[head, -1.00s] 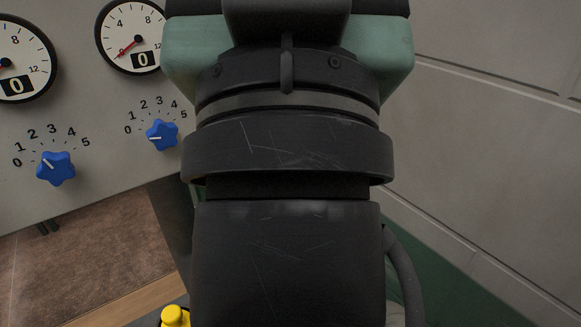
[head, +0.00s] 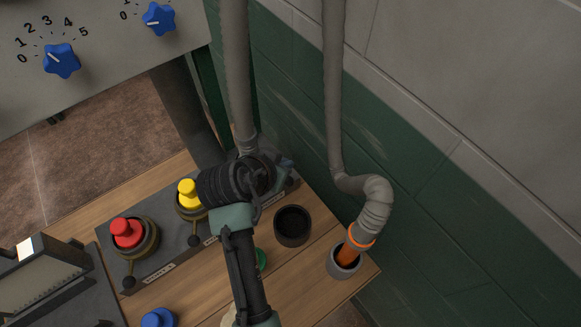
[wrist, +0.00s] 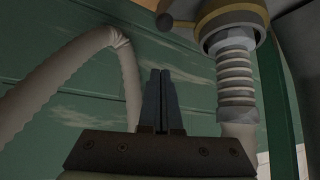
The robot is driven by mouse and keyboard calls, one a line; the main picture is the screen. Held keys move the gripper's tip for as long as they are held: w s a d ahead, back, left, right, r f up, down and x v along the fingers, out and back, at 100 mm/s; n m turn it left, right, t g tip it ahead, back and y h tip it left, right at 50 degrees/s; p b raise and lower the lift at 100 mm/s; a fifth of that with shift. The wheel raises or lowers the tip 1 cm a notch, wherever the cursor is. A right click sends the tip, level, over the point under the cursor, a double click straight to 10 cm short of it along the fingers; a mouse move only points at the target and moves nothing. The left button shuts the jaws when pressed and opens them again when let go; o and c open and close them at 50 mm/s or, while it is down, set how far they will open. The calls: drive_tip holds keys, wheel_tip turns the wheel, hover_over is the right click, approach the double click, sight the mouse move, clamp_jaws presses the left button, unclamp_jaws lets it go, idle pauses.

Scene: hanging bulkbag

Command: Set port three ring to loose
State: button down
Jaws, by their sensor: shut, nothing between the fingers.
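In the head view an orange ring (head: 358,237) sits around the end of a bent grey hose (head: 374,200), at a round grey port (head: 345,262) on the wooden bench. A second, dark round port (head: 293,225) stands open beside it. I cannot read which is port three. My gripper (head: 286,164) is left of that hose, above the bench's back edge, partly hidden by my wrist. In the wrist view its two dark fingers (wrist: 160,98) are together and empty. A ridged hose (wrist: 236,85) runs up into a grey and ochre collar (wrist: 232,18) to their right.
A blue knob (head: 157,317) is at the front. Another grey hose (head: 236,75) hangs just behind my wrist. A green wall (head: 430,200) is close on the right.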

drive_tip(key=w+f, duration=0.1)
drive_tip(key=f, duration=0.1)
drive_tip(key=w+d+f+p, duration=0.1)
drive_tip(key=f, duration=0.2)
drive_tip(key=w+f+p, duration=0.1)
drive_tip(key=f, duration=0.1)
drive_tip(key=shift+w+d+f, duration=0.1)
drive_tip(key=shift+d+f, duration=0.2)
drive_tip(key=shift+s+a+f, duration=0.15)
drive_tip(key=shift+s, duration=0.15)
